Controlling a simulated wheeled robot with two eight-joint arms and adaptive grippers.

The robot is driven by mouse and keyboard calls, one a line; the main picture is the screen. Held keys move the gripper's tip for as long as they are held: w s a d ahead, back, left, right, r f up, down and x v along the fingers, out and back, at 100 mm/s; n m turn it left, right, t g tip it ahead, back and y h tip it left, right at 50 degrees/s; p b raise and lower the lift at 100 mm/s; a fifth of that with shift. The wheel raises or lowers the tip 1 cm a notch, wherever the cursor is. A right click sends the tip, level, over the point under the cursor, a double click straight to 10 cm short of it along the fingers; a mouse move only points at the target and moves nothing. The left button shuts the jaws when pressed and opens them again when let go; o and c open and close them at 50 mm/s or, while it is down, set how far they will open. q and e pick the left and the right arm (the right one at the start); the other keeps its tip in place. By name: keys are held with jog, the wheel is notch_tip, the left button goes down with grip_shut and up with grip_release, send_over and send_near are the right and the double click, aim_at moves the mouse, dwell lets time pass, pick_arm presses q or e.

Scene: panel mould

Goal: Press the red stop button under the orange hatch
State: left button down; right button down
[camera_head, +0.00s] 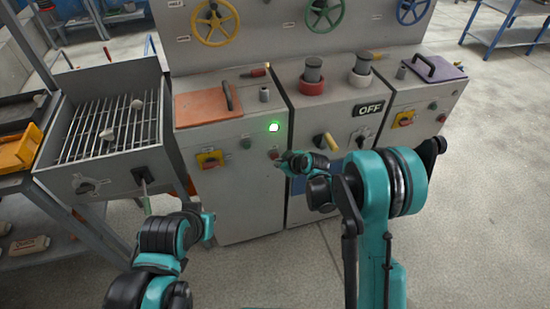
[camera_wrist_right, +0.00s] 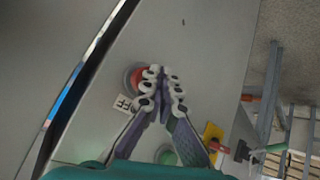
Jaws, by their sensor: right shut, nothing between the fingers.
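The orange hatch (camera_head: 205,106) lies flat on top of the left cabinet (camera_head: 235,190), with a dark handle on it. On the cabinet front below it are a red button (camera_head: 274,154) and a green button (camera_head: 246,144). My right gripper (camera_head: 284,161) is shut and empty, its tips at the red button. In the right wrist view the fingertips (camera_wrist_right: 164,76) partly cover the red button (camera_wrist_right: 136,77); I cannot tell whether they touch it. My left gripper (camera_head: 208,223) is low in front of the cabinet; its fingers are not clear.
A green lamp (camera_head: 274,127) glows above the red button. A yellow and red rotary switch (camera_head: 210,159) is to the left. The middle cabinet has an OFF display (camera_head: 368,109) and a yellow-handled knob (camera_head: 326,142). A grated metal bin (camera_head: 112,175) stands left.

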jog(key=shift+w+a, duration=0.15)
jog(key=shift+w, duration=0.4)
dwell(0.7)
jog(key=shift+s, duration=0.2)
jog(key=shift+s+d, duration=0.25)
jog(key=shift+s, duration=0.45)
jog(key=shift+s+d, duration=0.25)
jog(key=shift+s, duration=0.55)
jog(key=shift+s+d, duration=0.3)
jog(key=shift+s, duration=0.5)
jog(key=shift+s+d, duration=0.25)
jog(key=shift+s, duration=0.55)
